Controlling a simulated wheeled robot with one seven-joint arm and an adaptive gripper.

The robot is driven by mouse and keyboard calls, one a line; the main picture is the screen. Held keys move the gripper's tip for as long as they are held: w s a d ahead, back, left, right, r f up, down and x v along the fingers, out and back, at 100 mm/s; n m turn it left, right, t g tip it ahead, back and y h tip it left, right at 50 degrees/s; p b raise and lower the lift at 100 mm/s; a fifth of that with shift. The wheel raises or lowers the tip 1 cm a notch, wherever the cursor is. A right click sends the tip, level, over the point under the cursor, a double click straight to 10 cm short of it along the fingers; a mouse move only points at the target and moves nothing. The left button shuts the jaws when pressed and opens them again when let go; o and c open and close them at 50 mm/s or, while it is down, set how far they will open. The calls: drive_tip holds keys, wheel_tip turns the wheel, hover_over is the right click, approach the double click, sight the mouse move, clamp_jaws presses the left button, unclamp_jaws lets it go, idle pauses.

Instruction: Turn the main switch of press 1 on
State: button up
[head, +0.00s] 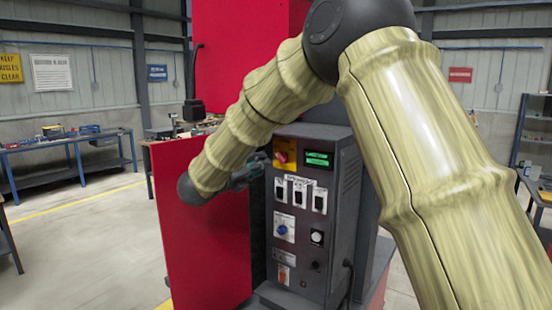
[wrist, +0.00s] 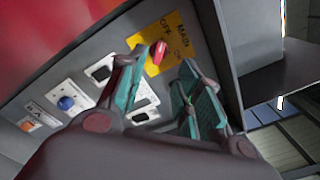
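The main switch is a red knob (wrist: 158,52) on a yellow plate (wrist: 182,45) marked MAIN, OFF and ON in the wrist view. Its upper end appears to lean toward the OFF word. In the head view the red knob (head: 281,157) is at the top left of the grey control box (head: 341,200). My gripper (wrist: 163,66) is open and empty, its teal-padded fingers spread on either side of the knob in the picture. In the head view my gripper (head: 260,165) is just left of the plate. I cannot tell whether it touches the knob.
A lit green display (head: 318,158) is right of the switch. White-plated switches (head: 300,192) and a blue knob (head: 283,230) are below. A red panel (head: 205,235) stands left of the box. A workbench (head: 70,150) is far left, with open floor before it.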

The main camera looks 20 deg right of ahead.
sight(278, 158)
drive_tip(key=p+x, duration=0.4)
drive_tip(key=x, duration=0.4)
drive_tip(key=shift+r, duration=0.1)
drive_tip(key=shift+x, duration=0.85)
clamp_jaws()
